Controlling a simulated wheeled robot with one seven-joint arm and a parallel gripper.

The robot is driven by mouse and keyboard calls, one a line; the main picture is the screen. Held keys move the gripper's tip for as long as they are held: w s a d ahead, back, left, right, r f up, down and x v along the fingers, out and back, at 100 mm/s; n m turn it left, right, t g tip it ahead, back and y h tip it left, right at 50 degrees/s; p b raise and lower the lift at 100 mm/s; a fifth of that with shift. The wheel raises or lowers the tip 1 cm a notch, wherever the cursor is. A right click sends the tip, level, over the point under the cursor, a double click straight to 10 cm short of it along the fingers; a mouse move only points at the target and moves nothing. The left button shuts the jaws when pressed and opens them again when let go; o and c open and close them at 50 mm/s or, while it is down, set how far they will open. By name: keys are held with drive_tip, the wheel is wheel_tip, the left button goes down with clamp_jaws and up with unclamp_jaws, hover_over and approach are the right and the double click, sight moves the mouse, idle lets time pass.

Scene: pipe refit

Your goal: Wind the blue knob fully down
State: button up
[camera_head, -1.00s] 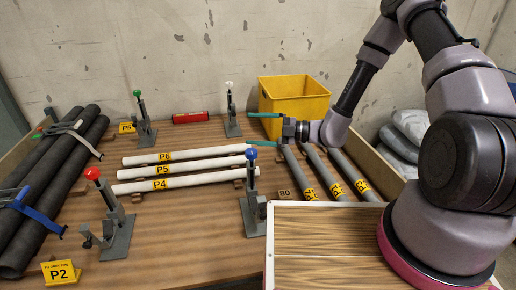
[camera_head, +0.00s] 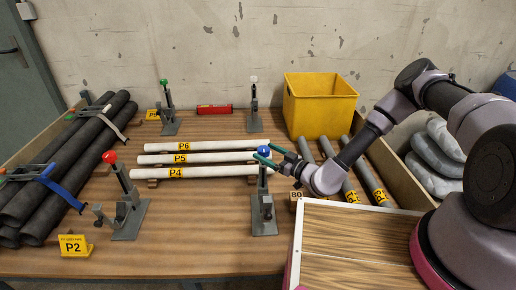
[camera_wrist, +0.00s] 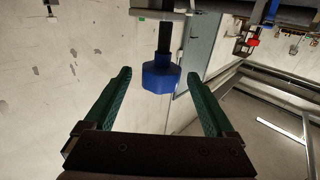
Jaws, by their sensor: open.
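The blue knob (camera_head: 264,151) sits on top of an upright grey clamp stand (camera_head: 263,208) at the middle right of the bench. My gripper (camera_head: 262,153) comes in from the right at the knob's height, with its green fingers about the knob. In the wrist view the faceted blue knob (camera_wrist: 160,77) on its dark stem shows between the fingertips of my gripper (camera_wrist: 159,73). The fingers are spread, with a visible gap on each side of the knob. The exact depth of the knob between them is hard to tell.
White pipes (camera_head: 205,159) lie left of the blue-knob stand, and a red-knob stand (camera_head: 126,202) is farther left. Grey pipes (camera_head: 381,190) and a yellow bin (camera_head: 319,105) are behind my gripper. A wood-topped box (camera_head: 350,245) is at front right.

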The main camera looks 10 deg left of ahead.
drive_tip(key=x, duration=0.4)
drive_tip(key=shift+w+a, duration=0.2)
drive_tip(key=shift+a, duration=0.15)
drive_tip(key=c, duration=1.4)
drive_tip(key=shift+o, duration=0.2)
drive_tip(key=shift+n+g, duration=0.3)
drive_tip(key=shift+g, duration=0.1)
drive_tip(key=shift+s+d+n+g+h, duration=0.3)
drive_tip(key=shift+s+n+g+h, duration=0.45)
drive_tip(key=shift+n+g+h, duration=2.05)
drive_tip(key=shift+s+d+n+g+h, duration=0.25)
drive_tip(key=shift+s+n+g+h, duration=0.5)
drive_tip(key=shift+n+g, duration=4.1)
drive_tip(key=shift+s+d+n+g+h, duration=0.3)
drive_tip(key=shift+s+n+g+h, duration=0.45)
drive_tip(key=shift+n+g+h, duration=2.9)
